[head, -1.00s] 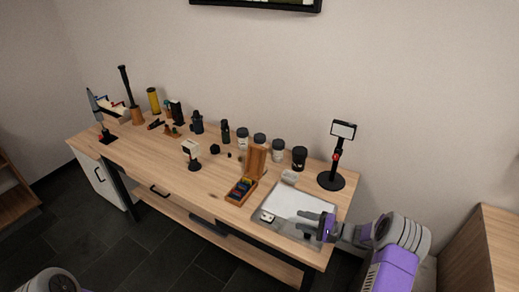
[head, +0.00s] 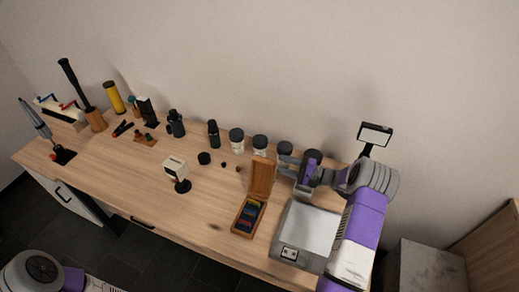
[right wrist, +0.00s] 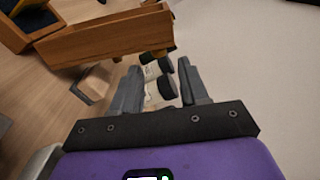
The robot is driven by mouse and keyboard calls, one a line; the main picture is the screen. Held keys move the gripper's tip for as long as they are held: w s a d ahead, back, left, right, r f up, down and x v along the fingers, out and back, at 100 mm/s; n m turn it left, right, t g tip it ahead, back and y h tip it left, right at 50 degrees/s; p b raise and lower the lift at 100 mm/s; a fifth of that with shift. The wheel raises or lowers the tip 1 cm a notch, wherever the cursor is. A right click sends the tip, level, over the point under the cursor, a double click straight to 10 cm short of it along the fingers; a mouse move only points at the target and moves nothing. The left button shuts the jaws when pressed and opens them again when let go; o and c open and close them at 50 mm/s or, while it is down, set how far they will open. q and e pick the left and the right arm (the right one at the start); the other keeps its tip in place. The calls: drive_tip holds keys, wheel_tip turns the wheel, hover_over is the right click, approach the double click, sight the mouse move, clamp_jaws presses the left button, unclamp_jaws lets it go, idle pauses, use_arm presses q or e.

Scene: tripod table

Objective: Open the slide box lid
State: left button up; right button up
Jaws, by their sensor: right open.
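The wooden slide box (head: 236,225) stands on the table with several coloured slides in its dark interior. Its lid (head: 261,178) stands raised, close to upright, at the box's back edge. In the right wrist view the lid (right wrist: 105,38) crosses the upper left, with part of the box (right wrist: 12,38) in the corner. My right gripper (head: 286,166) is open, just right of the lid's upper part. In the right wrist view its fingers (right wrist: 160,72) are apart with no lid between them. Only part of my left arm shows at the lower left; its gripper is out of view.
White jars with black lids (head: 237,140) line the back, some close to my right gripper. A small stand (head: 176,170) is to the left. Table between stand and box is clear.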

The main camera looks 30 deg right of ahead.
sight(267, 160)
drive_tip(key=x, duration=0.7)
drive_tip(key=shift+a, duration=0.2)
clamp_jaws()
